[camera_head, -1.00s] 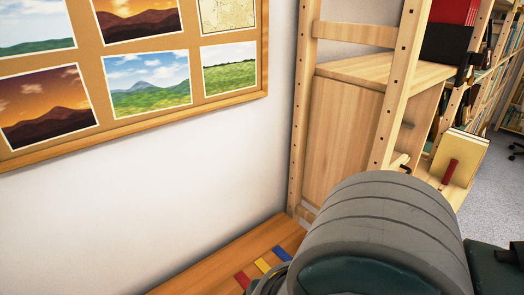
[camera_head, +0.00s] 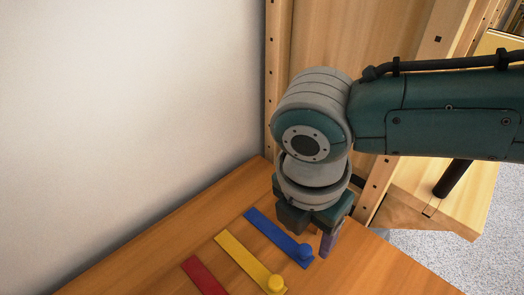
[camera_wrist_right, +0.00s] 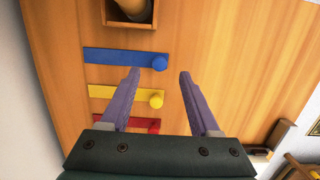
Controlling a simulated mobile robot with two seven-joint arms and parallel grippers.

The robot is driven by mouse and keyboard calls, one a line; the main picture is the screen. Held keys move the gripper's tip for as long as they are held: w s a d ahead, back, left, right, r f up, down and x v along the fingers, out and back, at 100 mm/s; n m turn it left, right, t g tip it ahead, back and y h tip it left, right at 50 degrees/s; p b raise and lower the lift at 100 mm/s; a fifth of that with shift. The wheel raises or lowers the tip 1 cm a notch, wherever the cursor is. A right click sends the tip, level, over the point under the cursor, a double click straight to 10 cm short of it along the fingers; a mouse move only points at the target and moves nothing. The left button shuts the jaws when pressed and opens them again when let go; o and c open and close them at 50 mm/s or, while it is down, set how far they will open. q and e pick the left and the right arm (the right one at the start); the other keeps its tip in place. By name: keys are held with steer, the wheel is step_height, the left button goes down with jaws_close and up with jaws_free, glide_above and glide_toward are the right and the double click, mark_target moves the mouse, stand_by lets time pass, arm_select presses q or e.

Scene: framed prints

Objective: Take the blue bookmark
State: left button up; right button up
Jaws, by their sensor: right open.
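The blue bookmark (camera_head: 270,232) is a flat strip with a round knob at its right end, lying on the wooden tabletop. In the right wrist view the blue bookmark (camera_wrist_right: 112,56) lies across the upper middle. My right gripper (camera_head: 326,246) points down near the knob end, with one purple finger clearly showing. In the wrist view my right gripper (camera_wrist_right: 160,73) is open and empty, its tips just short of the blue knob, which lies between their lines. I cannot tell their height above the table. My left gripper is out of view.
A yellow bookmark (camera_head: 241,255) with a knob and a red bookmark (camera_head: 202,275) lie beside the blue one. A white wall (camera_head: 120,110) bounds the table (camera_head: 372,270) at left. A wooden shelf unit (camera_head: 385,25) stands behind. A wooden object (camera_wrist_right: 130,12) shows at the wrist view's top.

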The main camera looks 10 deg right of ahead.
mark_target(306, 249)
steer(key=f, duration=0.1)
steer(key=f+b, duration=0.1)
steer(key=f, duration=0.1)
steer(key=f+b, duration=0.1)
steer(key=f, duration=0.1)
steer(key=shift+w+d+f, duration=0.15)
steer(key=shift+d, duration=0.1)
steer(key=shift+c, duration=0.2)
jaws_close()
